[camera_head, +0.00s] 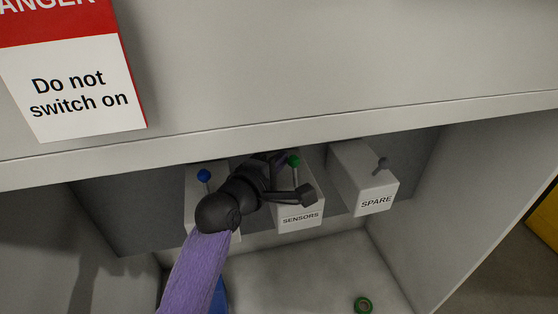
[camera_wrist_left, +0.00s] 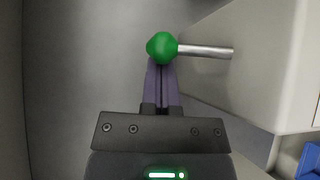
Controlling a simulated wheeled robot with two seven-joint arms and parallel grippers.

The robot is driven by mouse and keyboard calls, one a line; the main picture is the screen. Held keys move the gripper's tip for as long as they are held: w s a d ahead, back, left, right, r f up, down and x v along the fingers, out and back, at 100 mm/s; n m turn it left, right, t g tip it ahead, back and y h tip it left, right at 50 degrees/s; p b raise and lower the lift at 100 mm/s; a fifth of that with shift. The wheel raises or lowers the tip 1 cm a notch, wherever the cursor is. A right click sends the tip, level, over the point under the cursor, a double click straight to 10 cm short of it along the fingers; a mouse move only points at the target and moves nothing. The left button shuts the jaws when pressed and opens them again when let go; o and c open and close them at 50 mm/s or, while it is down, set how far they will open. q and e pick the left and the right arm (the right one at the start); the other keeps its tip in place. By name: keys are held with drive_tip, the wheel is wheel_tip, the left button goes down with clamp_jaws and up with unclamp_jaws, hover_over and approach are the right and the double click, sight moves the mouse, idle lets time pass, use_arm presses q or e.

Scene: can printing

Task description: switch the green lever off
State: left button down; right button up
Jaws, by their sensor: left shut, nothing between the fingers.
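The green lever has a green ball knob (camera_head: 293,160) on a thin metal rod, on the front of the white box labelled SENSORS (camera_head: 300,220). The rod (camera_wrist_left: 207,51) runs right from the knob to the box.
A blue-knobbed lever (camera_head: 204,175) on another white box is to the left, partly behind my arm. A grey lever (camera_head: 382,163) on the SPARE box (camera_head: 376,203) is to the right. A "Do not switch on" sign (camera_head: 80,90) hangs upper left.

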use_arm(q)
drive_tip(key=shift+s+r+m+t, duration=0.1)
drive_tip(key=shift+s+m+t, duration=0.05)
drive_tip(key=shift+m+t, duration=0.15)
use_arm(e)
drive_tip(key=shift+s, duration=0.15)
use_arm(q)
drive_tip(key=shift+s+t, duration=0.15)
drive_tip(key=shift+t, duration=0.15)
use_arm(e)
drive_tip(key=shift+a+f, duration=0.1)
drive_tip(key=shift+a, duration=0.2)
